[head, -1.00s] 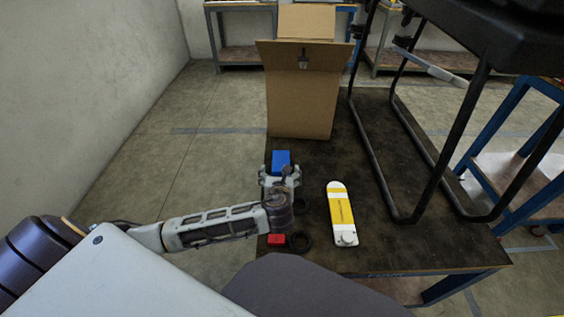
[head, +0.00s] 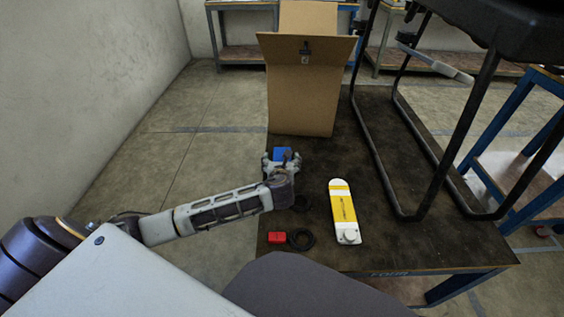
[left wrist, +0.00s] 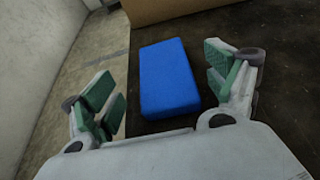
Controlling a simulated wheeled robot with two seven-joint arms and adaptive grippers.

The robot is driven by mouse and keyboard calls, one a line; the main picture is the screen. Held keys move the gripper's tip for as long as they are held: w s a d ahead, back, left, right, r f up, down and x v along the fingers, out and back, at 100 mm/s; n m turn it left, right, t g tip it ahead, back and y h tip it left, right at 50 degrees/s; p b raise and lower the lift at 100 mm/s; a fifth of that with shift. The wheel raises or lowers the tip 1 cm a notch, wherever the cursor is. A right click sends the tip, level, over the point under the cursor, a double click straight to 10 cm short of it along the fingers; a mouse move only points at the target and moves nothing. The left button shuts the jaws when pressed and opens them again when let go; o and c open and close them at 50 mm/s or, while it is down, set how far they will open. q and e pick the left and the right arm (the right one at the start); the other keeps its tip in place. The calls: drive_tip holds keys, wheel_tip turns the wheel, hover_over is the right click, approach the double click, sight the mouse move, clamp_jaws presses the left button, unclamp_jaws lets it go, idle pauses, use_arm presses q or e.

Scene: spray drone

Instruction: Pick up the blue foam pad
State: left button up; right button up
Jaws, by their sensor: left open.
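The blue foam pad (head: 282,153) lies flat on the dark table, in front of the cardboard box and close to the table's left edge. In the left wrist view the pad (left wrist: 168,80) lies between and a little beyond the two fingers, with a gap on each side. My left gripper (head: 281,160) is open and empty, just over the near end of the pad; its green-padded fingers show in the left wrist view (left wrist: 168,90). It hides part of the pad in the head view. My right gripper is not in view.
The cardboard box (head: 302,95) stands just behind the pad. A yellow and white part (head: 343,212), a red block (head: 277,238) and a black ring (head: 301,239) lie nearer on the table (head: 400,243). A drone's black legs (head: 367,150) stand to the right.

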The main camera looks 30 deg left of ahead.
sight(282, 158)
use_arm(q)
drive_tip(key=shift+w+a, duration=0.1)
drive_tip(key=shift+w, duration=0.1)
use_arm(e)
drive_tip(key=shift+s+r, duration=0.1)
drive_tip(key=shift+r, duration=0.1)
use_arm(q)
drive_tip(key=shift+f, duration=0.1)
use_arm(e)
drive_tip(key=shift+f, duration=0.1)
use_arm(q)
drive_tip(key=shift+w, duration=0.15)
drive_tip(key=shift+w+a+f+b, duration=0.25)
drive_tip(key=shift+w+f+b, duration=0.1)
drive_tip(key=shift+w+b, duration=0.15)
drive_tip(key=shift+b+x, duration=0.55)
drive_tip(key=shift+x, duration=0.55)
drive_tip(key=shift+w+a+f, duration=0.1)
drive_tip(key=shift+w, duration=0.25)
drive_tip(key=shift+w+a+f, duration=0.1)
drive_tip(key=shift+w, duration=0.15)
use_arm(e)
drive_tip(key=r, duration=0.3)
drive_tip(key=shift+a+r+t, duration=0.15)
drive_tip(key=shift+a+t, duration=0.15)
